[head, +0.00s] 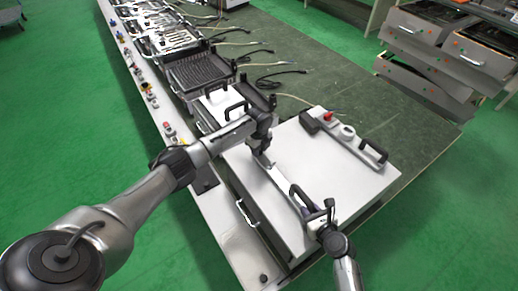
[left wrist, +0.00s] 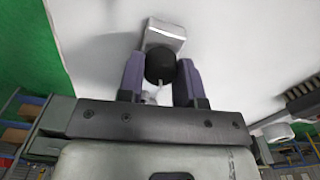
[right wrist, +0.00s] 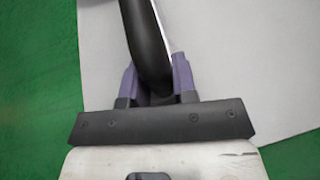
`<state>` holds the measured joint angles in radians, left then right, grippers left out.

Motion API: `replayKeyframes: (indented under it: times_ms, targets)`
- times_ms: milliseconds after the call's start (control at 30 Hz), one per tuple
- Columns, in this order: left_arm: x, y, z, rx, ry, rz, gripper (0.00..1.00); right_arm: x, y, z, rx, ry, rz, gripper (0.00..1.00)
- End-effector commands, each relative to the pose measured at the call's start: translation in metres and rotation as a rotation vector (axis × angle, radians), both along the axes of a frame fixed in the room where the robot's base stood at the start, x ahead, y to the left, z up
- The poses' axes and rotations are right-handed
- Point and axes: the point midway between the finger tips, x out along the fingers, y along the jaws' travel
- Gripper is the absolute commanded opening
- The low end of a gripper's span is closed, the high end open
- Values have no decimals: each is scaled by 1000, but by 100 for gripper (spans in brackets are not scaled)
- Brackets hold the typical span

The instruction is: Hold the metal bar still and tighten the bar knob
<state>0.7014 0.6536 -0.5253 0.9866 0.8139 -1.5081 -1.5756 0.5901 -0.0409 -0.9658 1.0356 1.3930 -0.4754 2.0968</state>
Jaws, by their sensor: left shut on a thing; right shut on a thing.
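The metal bar (head: 280,181) is a narrow silver strip slanting over the white panel (head: 330,178). My left gripper (head: 262,150) is at its far end. In the left wrist view its fingers are shut around a round black knob (left wrist: 160,65), with the pale metal end of the bar (left wrist: 166,36) just beyond. My right gripper (head: 312,208) is at the near end. In the right wrist view its fingers are shut on a curved black handle-like piece (right wrist: 148,48) with a thin silver edge. The fingers hide part of both held pieces.
A red knob (head: 328,116), a white round part and a black handle (head: 374,151) sit at the panel's far right edge. Several grill units (head: 200,72) line the bench behind. Another handle (head: 246,213) is at the front left side. Dark bench top (head: 425,120) is free at right.

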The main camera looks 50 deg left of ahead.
Motion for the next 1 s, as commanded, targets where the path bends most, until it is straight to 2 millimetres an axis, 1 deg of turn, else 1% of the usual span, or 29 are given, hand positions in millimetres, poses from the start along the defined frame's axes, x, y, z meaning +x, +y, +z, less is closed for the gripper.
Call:
replayKeyframes:
  times_ms: [200, 433, 667, 1000]
  targets:
    - [0, 1, 1, 1, -1, -153, 9, 0, -1, -1, -1, 0, 0, 0]
    - [0, 1, 0, 1, -1, -260, 9, 0, -1, -1, -1, 0, 0, 0]
    - [0, 1, 0, 1, -1, -311, 9, 0, -1, -1, -1, 0, -1, 0]
    - [0, 1, 0, 1, -1, -322, 9, 0, -1, -1, -1, 0, -1, 0]
